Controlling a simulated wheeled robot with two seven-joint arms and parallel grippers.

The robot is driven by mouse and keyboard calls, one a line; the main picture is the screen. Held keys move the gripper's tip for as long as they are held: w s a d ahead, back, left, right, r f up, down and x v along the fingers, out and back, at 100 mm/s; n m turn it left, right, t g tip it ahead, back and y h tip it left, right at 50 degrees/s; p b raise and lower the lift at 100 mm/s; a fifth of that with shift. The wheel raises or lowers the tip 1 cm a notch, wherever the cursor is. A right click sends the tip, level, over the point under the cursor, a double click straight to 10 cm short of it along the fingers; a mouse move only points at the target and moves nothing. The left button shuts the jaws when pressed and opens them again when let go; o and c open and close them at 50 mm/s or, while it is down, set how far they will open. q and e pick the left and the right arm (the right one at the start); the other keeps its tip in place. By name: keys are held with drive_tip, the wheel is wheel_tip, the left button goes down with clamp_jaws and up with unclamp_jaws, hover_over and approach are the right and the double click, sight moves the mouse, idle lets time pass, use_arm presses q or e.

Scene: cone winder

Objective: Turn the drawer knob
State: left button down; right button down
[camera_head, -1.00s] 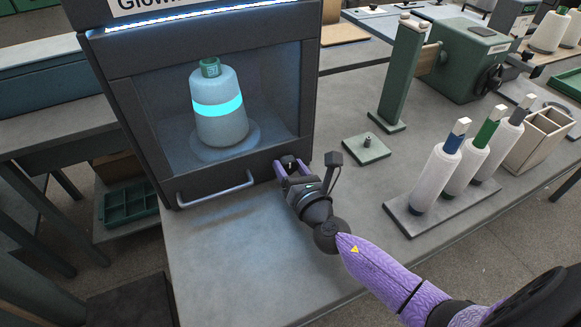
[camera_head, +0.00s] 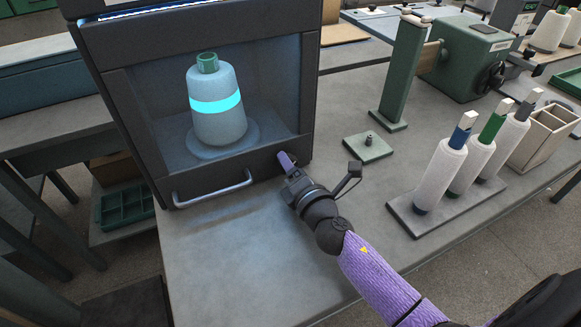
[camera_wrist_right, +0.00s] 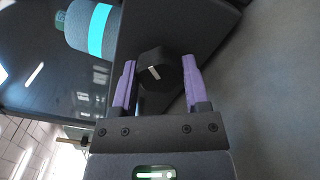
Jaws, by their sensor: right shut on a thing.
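The dark drawer knob (camera_wrist_right: 157,72) sits between the two purple fingers of my right gripper (camera_wrist_right: 158,85) in the right wrist view, with a white mark on its face pointing obliquely. The gripper is shut on it. In the head view my right gripper (camera_head: 286,161) reaches the lower right of the dark cabinet's front, right of the drawer's bar handle (camera_head: 213,190). The fingers hide the knob there. The drawer front looks flush with the cabinet. My left gripper is not in view.
The cabinet (camera_head: 315,80) has a window onto a glowing yarn cone (camera_head: 218,118). To the right stand a small green plate with a peg (camera_head: 368,148), a green post (camera_head: 403,75) and a rack (camera_head: 400,214) of several white bobbins. The grey tabletop before the drawer is clear.

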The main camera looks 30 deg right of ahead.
drive_tip(key=m, duration=0.3)
drive_tip(key=shift+m, duration=0.3)
drive_tip(key=m, duration=0.2)
drive_tip(key=shift+m, duration=0.3)
use_arm(q)
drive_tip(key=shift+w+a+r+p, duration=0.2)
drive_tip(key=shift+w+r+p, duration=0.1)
drive_tip(key=shift+p, duration=0.05)
use_arm(e)
drive_tip(key=shift+f+m, duration=0.1)
drive_tip(key=shift+m, duration=0.5)
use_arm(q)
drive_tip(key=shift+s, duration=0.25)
use_arm(e)
drive_tip(key=shift+c, duration=2.1)
unclamp_jaws()
drive_tip(key=o, duration=0.3)
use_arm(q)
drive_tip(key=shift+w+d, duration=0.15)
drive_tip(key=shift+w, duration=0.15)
use_arm(e)
drive_tip(key=shift+o, duration=0.2)
drive_tip(key=shift+s, duration=0.1)
